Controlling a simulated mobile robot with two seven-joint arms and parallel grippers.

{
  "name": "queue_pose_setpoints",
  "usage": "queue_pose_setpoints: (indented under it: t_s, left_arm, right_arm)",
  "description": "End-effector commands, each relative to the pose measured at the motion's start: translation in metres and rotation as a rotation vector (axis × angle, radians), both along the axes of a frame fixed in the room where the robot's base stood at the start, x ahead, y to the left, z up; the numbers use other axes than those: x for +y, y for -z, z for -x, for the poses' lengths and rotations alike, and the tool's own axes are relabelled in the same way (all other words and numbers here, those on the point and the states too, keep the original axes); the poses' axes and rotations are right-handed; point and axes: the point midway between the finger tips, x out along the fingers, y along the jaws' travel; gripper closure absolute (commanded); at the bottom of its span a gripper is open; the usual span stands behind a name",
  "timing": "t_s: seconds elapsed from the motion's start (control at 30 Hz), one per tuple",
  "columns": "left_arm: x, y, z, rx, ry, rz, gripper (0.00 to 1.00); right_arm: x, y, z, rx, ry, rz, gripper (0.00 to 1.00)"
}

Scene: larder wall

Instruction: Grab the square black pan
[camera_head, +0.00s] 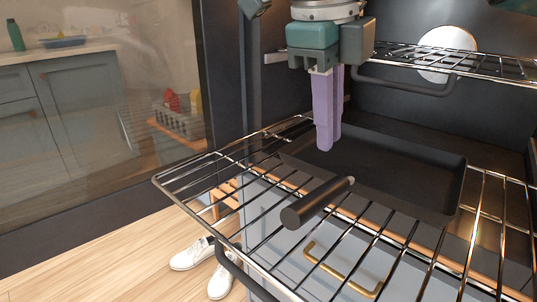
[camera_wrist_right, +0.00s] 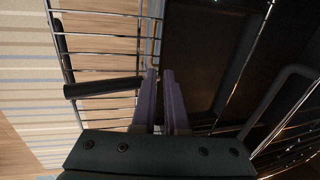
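The square black pan (camera_head: 400,175) lies on a wire rack (camera_head: 190,170), its dark round handle (camera_head: 312,203) pointing toward the front left. In the wrist view the pan (camera_wrist_right: 200,50) is at upper middle and its handle (camera_wrist_right: 103,87) at left. My right gripper (camera_head: 328,145) points down above the pan's near left part, by the inner end of the handle. Its lavender fingers (camera_wrist_right: 160,72) show a narrow gap with nothing visible between them. The gripper looks apart from the handle; its exact height is hard to tell. My left gripper is not in view.
A second wire rack (camera_head: 490,65) is above at the right, with a white round plate-like thing (camera_head: 447,52) behind it. A blue drawer front with a brass handle (camera_head: 340,270) lies below the pan's rack. White shoes (camera_head: 190,255) are on the wooden floor.

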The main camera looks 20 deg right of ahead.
Motion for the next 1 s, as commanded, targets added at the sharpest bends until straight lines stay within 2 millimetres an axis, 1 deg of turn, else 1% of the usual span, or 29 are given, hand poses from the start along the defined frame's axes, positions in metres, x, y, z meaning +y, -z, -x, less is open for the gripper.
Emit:
queue_pose_setpoints:
  t_s: [0.03,0.17,0.3,0.43,0.53,0.7,0.73,0.8,0.83,1.0]
  left_arm:
    - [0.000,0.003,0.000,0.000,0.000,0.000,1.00]
    - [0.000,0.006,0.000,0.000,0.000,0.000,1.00]
    - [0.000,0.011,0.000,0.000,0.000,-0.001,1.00]
    - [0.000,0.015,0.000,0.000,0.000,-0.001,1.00]
    - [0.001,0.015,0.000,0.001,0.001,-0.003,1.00]
    - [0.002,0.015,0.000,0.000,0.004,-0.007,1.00]
    - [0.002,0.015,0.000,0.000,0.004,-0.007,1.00]
    - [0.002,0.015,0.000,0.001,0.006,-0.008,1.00]
    - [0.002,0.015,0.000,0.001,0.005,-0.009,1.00]
    - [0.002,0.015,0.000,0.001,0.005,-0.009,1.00]
  right_arm:
    - [-0.002,0.009,0.000,0.002,0.001,0.000,0.89]
    - [-0.005,0.024,-0.001,0.003,0.000,-0.002,0.89]
    - [-0.011,0.047,-0.002,0.003,0.000,-0.002,0.89]
    - [-0.014,0.062,-0.004,0.002,-0.002,-0.003,0.89]
    - [-0.015,0.066,-0.004,-0.001,-0.002,-0.002,0.89]
    - [-0.015,0.066,-0.005,-0.001,-0.003,-0.003,0.89]
    - [-0.015,0.066,-0.005,-0.001,-0.003,-0.003,0.90]
    - [-0.015,0.066,-0.005,-0.001,-0.003,-0.003,0.98]
    - [-0.015,0.066,-0.005,-0.001,-0.003,-0.003,1.00]
    - [-0.015,0.065,-0.005,-0.001,-0.003,-0.004,1.00]
